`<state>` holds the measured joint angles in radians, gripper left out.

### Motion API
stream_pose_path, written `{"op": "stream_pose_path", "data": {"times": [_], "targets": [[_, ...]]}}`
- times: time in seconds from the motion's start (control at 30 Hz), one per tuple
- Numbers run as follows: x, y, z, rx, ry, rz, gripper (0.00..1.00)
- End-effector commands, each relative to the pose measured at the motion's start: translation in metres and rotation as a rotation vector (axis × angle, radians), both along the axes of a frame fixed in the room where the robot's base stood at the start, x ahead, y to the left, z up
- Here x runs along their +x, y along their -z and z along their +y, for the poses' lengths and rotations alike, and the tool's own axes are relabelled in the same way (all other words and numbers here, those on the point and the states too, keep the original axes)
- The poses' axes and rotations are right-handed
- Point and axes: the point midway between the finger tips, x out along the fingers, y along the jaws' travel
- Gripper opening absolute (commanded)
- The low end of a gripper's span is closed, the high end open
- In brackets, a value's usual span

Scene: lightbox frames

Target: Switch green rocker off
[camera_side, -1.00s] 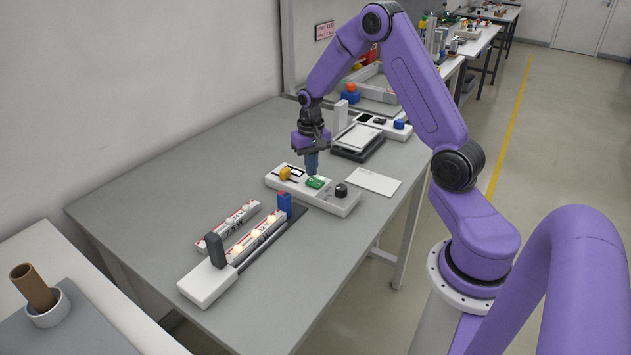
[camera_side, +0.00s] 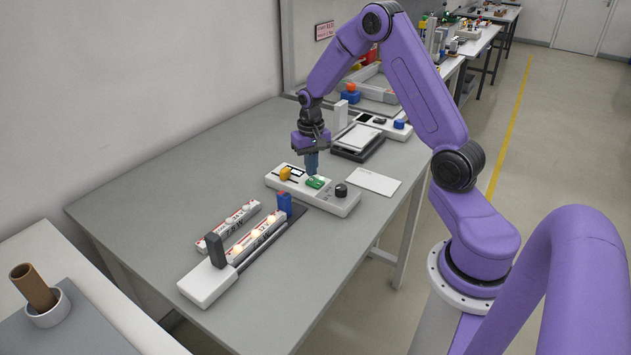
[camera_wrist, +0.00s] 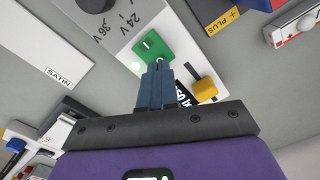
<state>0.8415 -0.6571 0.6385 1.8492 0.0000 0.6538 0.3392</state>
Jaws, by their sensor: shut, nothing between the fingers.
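The green rocker (camera_side: 316,182) sits in the middle of a white panel (camera_side: 340,206) on the grey table. It also shows in the wrist view (camera_wrist: 150,46), with a small round light (camera_wrist: 136,68) beside it. My gripper (camera_side: 312,174) points down with its blue fingers together and empty, right at the rocker. In the wrist view the fingertips (camera_wrist: 158,66) overlap the rocker's near edge. I cannot tell whether they touch it, or which way the rocker is tilted.
The panel also carries a yellow switch (camera_side: 286,173) and a black knob (camera_side: 341,190). A white card (camera_side: 373,182) lies to the right. A slider base (camera_side: 206,286) with light strips lies in front. A scale-like device (camera_side: 358,140) stands behind. The table's left part is clear.

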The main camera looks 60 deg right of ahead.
Motion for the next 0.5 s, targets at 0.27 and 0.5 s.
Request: {"op": "stream_pose_path", "data": {"times": [0.27, 0.5], "targets": [[-0.0001, 0.0026, 0.0, 0.0, 0.0, 0.001, 0.0], [0.0, 0.0058, 0.0001, 0.0, 0.0, 0.001, 0.0]]}}
